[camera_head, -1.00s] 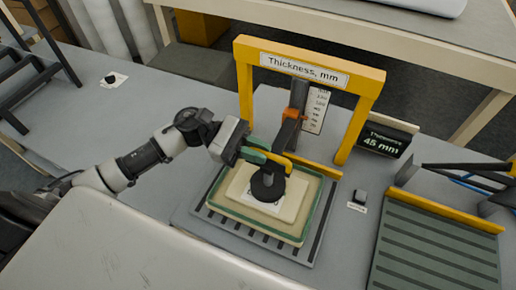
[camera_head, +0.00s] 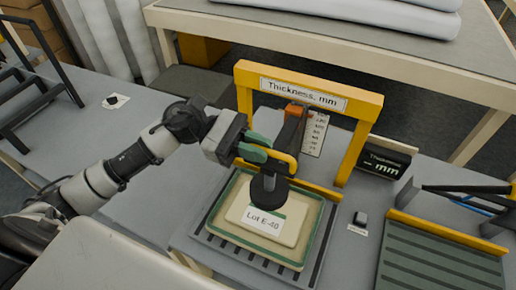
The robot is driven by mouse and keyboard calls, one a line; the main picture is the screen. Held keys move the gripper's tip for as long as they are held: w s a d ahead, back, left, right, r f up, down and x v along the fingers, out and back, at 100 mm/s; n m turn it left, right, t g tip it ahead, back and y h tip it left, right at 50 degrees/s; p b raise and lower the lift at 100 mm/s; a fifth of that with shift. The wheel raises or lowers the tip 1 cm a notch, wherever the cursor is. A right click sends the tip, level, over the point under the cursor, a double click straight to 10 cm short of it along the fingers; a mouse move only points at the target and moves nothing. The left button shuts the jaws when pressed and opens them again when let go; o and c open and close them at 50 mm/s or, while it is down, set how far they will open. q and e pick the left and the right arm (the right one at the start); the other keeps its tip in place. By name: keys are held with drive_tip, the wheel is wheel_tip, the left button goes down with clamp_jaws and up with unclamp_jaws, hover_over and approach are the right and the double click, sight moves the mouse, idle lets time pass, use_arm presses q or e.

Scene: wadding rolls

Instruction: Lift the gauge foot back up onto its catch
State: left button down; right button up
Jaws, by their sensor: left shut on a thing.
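The gauge foot (camera_head: 268,192) is a black disc on a short dark stem, under the yellow gauge frame (camera_head: 365,110) labelled "Thickness, mm". An orange slider piece (camera_head: 295,110) sits high on the column beside the scale (camera_head: 316,132). The catch cannot be made out. The display (camera_head: 385,163) reads "– mm". My right gripper is not in view.
The pad lies in a green-rimmed tray (camera_head: 232,238) on a slatted grey plate (camera_head: 318,262). Black racks (camera_head: 35,100) stand at left.

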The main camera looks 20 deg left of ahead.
use_arm(q)
drive_tip(key=c, duration=1.2)
unclamp_jaws()
drive_tip(key=shift+r, duration=0.35)
drive_tip(key=shift+o, duration=0.3)
drive_tip(key=shift+f, duration=0.1)
drive_tip(key=shift+a+f+b, duration=0.2)
drive_tip(key=shift+a+b, duration=0.25)
drive_tip(key=shift+a, duration=0.1)
drive_tip(key=a+b, duration=0.4)
drive_tip(key=a, duration=0.5)
drive_tip(key=shift+w+a+r, duration=0.15)
drive_tip(key=shift+a+r, duration=0.05)
drive_tip(key=shift+a, duration=0.2)
